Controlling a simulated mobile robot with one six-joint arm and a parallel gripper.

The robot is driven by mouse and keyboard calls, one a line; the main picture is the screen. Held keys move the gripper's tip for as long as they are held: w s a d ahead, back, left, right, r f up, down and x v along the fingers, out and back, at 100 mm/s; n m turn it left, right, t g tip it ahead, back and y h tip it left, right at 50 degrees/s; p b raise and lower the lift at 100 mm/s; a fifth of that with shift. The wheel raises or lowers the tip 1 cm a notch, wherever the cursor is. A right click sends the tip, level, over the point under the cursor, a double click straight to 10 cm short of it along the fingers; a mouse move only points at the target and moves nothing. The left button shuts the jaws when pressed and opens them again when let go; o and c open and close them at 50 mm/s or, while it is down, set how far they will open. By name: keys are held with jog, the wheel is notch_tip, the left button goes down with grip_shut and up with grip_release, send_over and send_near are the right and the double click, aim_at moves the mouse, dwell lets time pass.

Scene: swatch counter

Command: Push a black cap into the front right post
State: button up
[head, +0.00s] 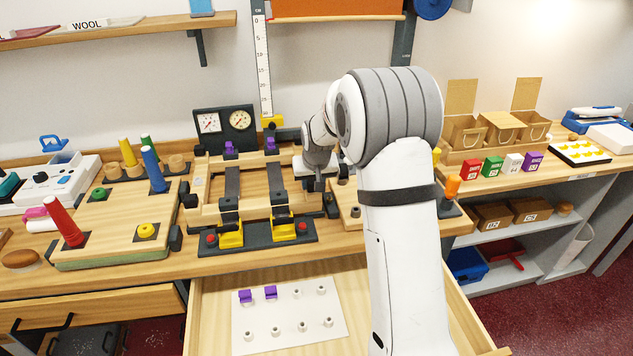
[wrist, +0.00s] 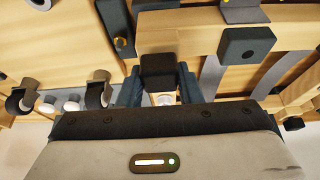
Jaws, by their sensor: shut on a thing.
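My gripper (head: 318,184) is at the right side of the wooden frame (head: 205,213), above the counter. In the wrist view my gripper (wrist: 160,86) has its dark blue fingers shut on a black cap (wrist: 158,70). A small whitish piece (wrist: 165,99) shows just below the cap, between the fingers. The cap lies close to wooden parts. I cannot tell whether it touches them or is in a post. The front right post cannot be made out clearly; my gripper and arm cover part of that area in the head view.
An open drawer holds a white board (head: 285,343) with several pale posts and two purple caps (head: 245,296). Yellow clamps (head: 230,235) stand at the frame's front. A wooden board with a red peg (head: 64,222) is to the left. An orange peg (head: 452,187) stands to the right.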

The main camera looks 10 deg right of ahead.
jog(key=shift+f, duration=0.2)
jog(key=o, duration=1)
jog(key=shift+s+d+f, duration=0.1)
jog(key=shift+s, duration=0.05)
jog(key=shift+o, duration=0.2)
